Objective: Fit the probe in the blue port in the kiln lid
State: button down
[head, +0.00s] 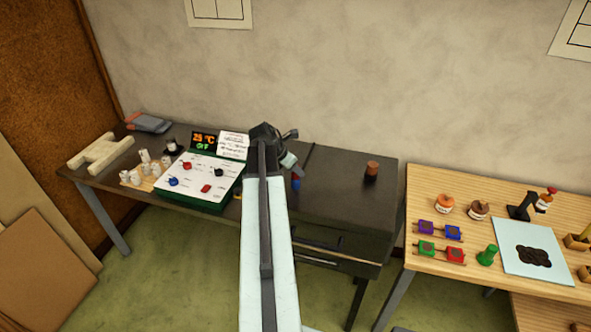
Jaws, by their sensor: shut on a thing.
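The kiln is the dark box at the middle right, and its flat black lid (335,185) faces up. A small blue spot (296,183) shows on the lid beside my arm; I cannot tell if it is the port or part of what I hold. My gripper (290,163) is above the left part of the lid, partly behind my arm. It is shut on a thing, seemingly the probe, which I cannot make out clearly. Whether its tip touches the lid is hidden.
A brown cylinder (372,170) stands at the lid's right. Several white pieces stand further left. A wooden table (425,195) with jars and coloured blocks is at right.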

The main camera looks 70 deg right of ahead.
dwell(0.4)
jog(key=c, duration=1)
grip_release()
notch_tip(320, 180, up, 7)
jog(key=p, duration=0.7)
jog(key=shift+r, duration=0.1)
